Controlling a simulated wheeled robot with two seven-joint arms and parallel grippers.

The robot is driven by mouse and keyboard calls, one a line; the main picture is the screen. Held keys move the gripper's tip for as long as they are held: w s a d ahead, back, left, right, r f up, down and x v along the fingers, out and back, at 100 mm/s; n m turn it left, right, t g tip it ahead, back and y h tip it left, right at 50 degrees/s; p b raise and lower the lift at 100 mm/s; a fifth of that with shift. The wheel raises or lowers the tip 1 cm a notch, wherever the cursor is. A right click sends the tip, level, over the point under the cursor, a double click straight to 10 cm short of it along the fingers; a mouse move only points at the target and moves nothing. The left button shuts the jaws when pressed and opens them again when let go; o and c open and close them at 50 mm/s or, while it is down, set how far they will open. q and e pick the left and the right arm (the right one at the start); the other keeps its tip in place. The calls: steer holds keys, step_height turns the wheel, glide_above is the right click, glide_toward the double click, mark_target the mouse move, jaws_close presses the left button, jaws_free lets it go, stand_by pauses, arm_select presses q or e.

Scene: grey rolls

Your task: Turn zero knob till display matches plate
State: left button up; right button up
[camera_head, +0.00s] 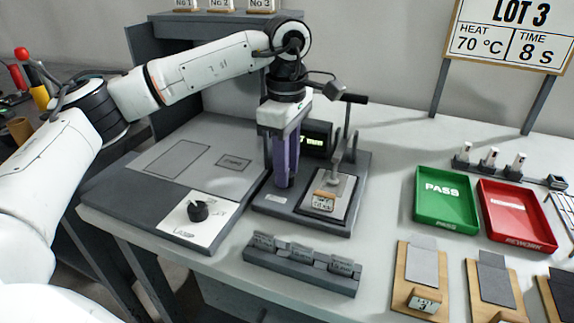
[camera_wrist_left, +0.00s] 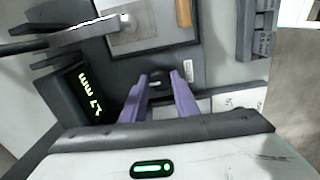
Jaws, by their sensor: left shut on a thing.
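My left gripper (camera_head: 284,180) points down at the left part of the dark gauge base (camera_head: 335,220). In the left wrist view its purple fingers (camera_wrist_left: 158,90) are shut on the small dark zero knob (camera_wrist_left: 156,77), one on each side. The fingers hide the knob in the head view. The green-lit display (camera_head: 318,138) is partly hidden behind the gripper; only an ending like "7 mm" shows. The display also shows at a slant in the left wrist view (camera_wrist_left: 88,93). A grey plate (camera_head: 342,186) with a small label lies on the base; its text is too small to read.
A lever handle (camera_head: 354,98) rises beside my wrist. A white panel with a black knob (camera_head: 198,211) sits at left. A rack of grey blocks (camera_head: 300,267) stands in front. Green PASS (camera_head: 446,200) and red REWORK (camera_head: 518,214) trays lie right.

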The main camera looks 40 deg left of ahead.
arm_select(q)
steer(key=shift+r+m+p, duration=0.1)
steer(key=shift+m+p, duration=0.2)
steer(key=shift+m, duration=0.2)
arm_select(e)
steer(key=shift+r, duration=0.25)
arm_select(q)
steer(key=m+p, duration=0.1)
steer(key=m, duration=0.1)
steer(key=shift+m, duration=0.4)
steer(key=shift+m+p, duration=0.6)
steer(key=shift+m, duration=0.4)
steer(key=m+p, duration=0.1)
steer(key=m, duration=0.2)
steer(key=shift+s, duration=0.1)
steer(key=m, duration=0.4)
steer(key=shift+p, duration=0.3)
steer(key=shift+m, duration=1.7)
arm_select(e)
steer(key=shift+r, duration=1.35)
arm_select(q)
steer(key=o, duration=1.1)
